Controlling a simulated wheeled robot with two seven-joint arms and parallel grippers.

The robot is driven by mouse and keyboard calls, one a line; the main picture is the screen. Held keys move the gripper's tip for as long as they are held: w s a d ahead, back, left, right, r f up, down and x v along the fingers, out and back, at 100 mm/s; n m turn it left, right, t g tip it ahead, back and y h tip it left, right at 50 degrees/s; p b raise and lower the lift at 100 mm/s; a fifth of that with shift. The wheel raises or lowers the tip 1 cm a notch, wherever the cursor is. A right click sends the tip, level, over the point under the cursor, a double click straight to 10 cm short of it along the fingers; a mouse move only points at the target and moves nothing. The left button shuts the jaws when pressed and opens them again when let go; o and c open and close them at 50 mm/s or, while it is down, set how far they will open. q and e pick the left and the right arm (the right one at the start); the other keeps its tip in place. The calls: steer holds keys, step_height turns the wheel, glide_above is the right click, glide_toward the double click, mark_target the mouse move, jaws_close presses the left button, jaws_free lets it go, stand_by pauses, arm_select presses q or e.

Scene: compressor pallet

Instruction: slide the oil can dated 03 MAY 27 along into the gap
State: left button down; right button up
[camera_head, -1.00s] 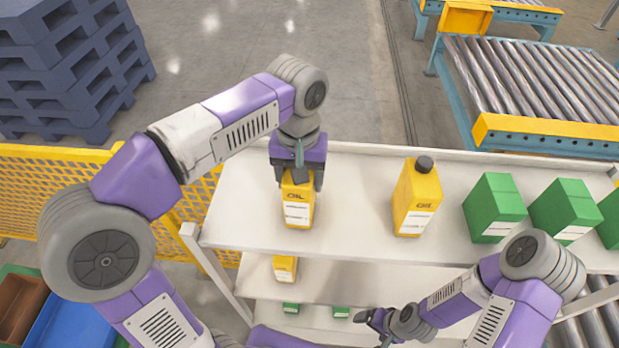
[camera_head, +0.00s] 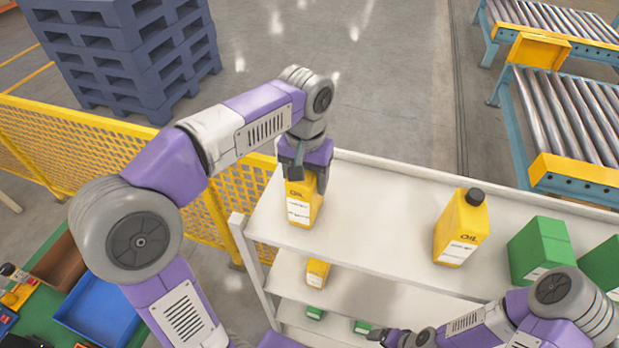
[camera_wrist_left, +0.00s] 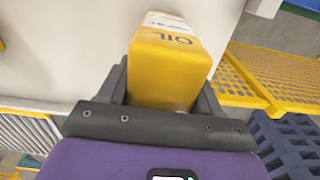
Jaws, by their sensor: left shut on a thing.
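A yellow oil can (camera_head: 302,210) stands near the left end of the top shelf (camera_head: 350,235), with a white label whose date is too small to read. My left gripper (camera_head: 305,172) is shut on its upper part from above. The left wrist view shows the same can (camera_wrist_left: 168,65) between the two dark fingers. A second yellow oil can (camera_head: 461,232) with a black cap stands farther right on the top shelf, with clear shelf between the two cans. My right gripper (camera_head: 385,337) is low at the front of the rack; its fingers are unclear.
Green boxes (camera_head: 540,248) stand right of the second can. A lower shelf holds another yellow can (camera_head: 317,272). A yellow mesh fence (camera_head: 110,150) runs left of the rack, and blue pallets (camera_head: 130,50) stand behind it. A blue bin (camera_head: 103,312) is at lower left.

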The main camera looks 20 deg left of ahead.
arm_select(q)
steer(key=shift+c, duration=0.6)
jaws_free()
steer(key=shift+r, duration=0.15)
step_height(320, 180, up, 7)
steer(key=shift+r+p, duration=0.2)
steer(key=shift+p, duration=0.4)
